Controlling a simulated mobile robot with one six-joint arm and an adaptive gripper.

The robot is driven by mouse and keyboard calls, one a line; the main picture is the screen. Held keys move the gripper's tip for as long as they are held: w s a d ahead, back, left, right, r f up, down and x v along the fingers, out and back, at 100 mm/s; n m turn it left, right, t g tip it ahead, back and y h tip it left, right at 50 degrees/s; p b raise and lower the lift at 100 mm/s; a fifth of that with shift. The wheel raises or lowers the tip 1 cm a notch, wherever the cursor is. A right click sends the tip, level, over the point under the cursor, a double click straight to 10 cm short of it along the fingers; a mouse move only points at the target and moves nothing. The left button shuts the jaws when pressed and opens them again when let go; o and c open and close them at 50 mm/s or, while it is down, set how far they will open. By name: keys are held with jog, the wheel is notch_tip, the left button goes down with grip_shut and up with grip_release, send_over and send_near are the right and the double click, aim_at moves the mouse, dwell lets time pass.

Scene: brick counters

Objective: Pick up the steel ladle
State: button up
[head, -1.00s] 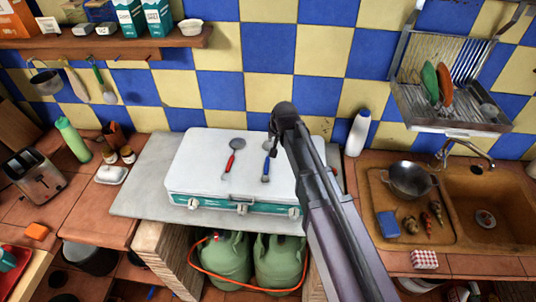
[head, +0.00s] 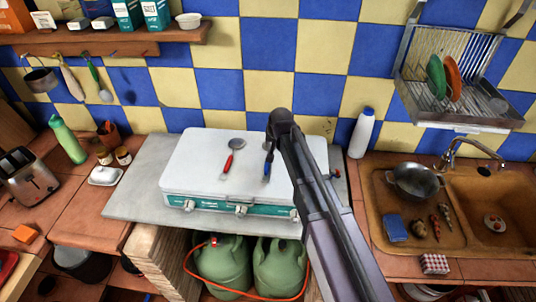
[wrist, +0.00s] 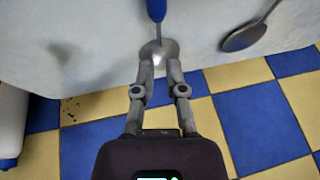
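Two steel-headed utensils lie on the white stove lid (head: 205,158). One has a blue handle (head: 267,171) and a round shiny head (wrist: 159,47); the other has a red handle (head: 228,161) and a round, darker bowl (wrist: 240,38). I cannot tell for sure which is the steel ladle. My gripper (wrist: 159,67) is over the lid, pointing down. Its fingers are apart, with the blue-handled utensil's head between or just beyond the tips. Nothing is seen held. In the head view my gripper (head: 270,147) hides most of that head.
A white bottle (head: 361,134) stands right of the stove, near the tiled wall. A sink (head: 500,205) with a pot (head: 414,181) beside it is at the right. Utensils hang under the shelf (head: 120,42) at the left. The lid's left part is clear.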

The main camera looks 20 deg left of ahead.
aim_at(269, 150)
jog(key=shift+f, duration=0.15)
jog(key=shift+b+x, duration=2.3)
jog(key=shift+x, duration=0.2)
jog(key=shift+w, duration=0.15)
grip_shut()
